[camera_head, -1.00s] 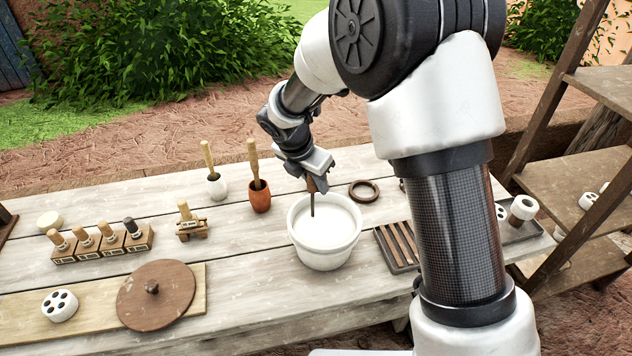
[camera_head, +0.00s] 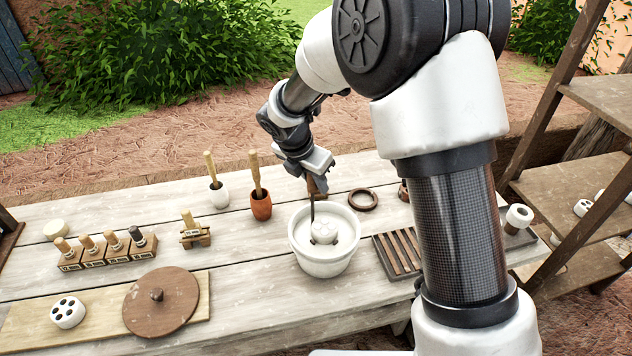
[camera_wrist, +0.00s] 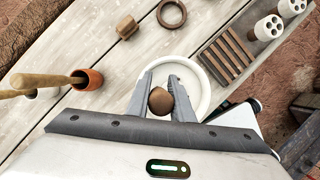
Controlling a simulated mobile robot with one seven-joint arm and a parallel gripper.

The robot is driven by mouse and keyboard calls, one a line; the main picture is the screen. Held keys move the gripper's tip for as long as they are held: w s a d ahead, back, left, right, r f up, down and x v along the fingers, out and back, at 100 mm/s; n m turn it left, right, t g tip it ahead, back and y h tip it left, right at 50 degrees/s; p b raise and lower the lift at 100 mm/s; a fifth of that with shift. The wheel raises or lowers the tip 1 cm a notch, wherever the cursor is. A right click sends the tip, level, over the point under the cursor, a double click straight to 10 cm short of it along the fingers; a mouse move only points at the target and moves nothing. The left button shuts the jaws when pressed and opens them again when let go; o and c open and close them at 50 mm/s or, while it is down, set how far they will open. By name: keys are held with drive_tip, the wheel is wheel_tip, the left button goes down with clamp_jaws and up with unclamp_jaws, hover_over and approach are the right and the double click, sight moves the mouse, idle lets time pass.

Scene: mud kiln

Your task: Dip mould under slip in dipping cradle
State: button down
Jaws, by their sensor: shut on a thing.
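My gripper (camera_head: 318,182) is above the white bucket (camera_head: 325,266), shut on the brown knob-like handle (camera_wrist: 160,101) of the dipping cradle. The cradle's thin dark rod (camera_head: 312,208) reaches down into the bucket. The white mould (camera_head: 323,231) shows inside the bucket, its rounded top and side above the pale slip (camera_head: 306,244). Its lower part and the cradle's base are hidden. In the wrist view the bucket rim (camera_wrist: 206,82) shows behind the fingers, and the mould is hidden.
A slatted rack (camera_head: 398,254) stands right of the bucket, and a brown ring (camera_head: 362,200) lies behind it. An orange pot with a wooden handle (camera_head: 260,203) and a white one (camera_head: 219,196) stand left. A round wooden lid (camera_head: 160,302) lies front left. Shelves (camera_head: 575,190) stand at right.

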wheel_tip(320, 180, up, 6)
drive_tip(key=p, duration=0.4)
drive_tip(key=shift+f+p, duration=0.15)
drive_tip(key=shift+p, duration=0.2)
idle(1.9)
